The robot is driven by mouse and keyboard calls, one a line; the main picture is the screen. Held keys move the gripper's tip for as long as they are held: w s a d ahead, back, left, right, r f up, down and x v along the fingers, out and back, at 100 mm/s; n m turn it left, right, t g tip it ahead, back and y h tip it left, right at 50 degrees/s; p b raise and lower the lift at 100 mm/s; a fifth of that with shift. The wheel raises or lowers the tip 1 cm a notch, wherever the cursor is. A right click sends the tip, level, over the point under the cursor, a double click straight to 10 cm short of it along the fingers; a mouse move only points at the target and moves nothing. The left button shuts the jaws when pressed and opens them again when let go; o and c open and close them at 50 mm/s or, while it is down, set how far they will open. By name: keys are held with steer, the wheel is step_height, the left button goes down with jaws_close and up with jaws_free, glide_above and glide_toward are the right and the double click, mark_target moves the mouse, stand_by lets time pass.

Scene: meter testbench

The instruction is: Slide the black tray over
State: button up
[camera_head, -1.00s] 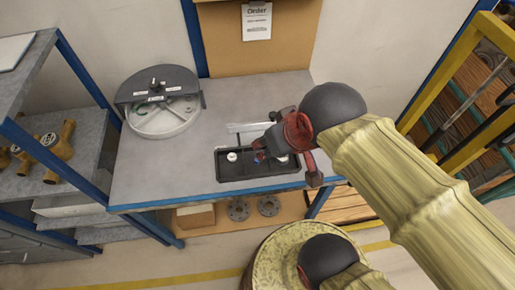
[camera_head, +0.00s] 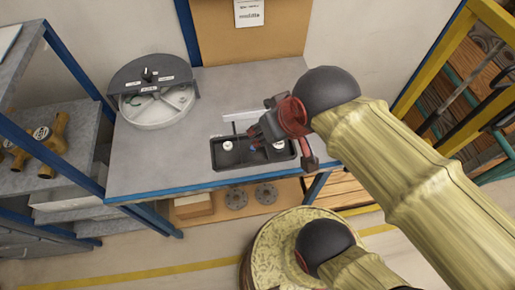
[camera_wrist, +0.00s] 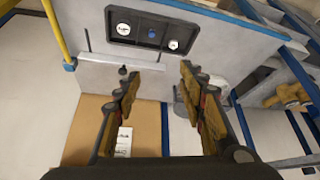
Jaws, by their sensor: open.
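The black tray (camera_head: 222,161) lies on the grey bench near its front edge. It is long and shallow and holds small round items, two white and one blue. In the wrist view the tray (camera_wrist: 180,27) is at the top, with the white, blue and white items in a row. My gripper (camera_head: 264,136) is over the right half of the tray in the head view and hides part of it. In the wrist view my gripper (camera_wrist: 156,78) has its two fingers apart with nothing between them. The tray appears beyond the fingertips; whether they touch it I cannot tell.
A round grey device with a dark lid (camera_head: 155,92) stands at the bench's back left. A light strip (camera_head: 240,116) lies behind the tray. Brass fittings (camera_head: 42,142) are on the left shelf. The bench (camera_head: 145,165) is bare left of the tray.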

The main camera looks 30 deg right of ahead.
mark_target(232, 154)
steer(key=shift+c, duration=0.3)
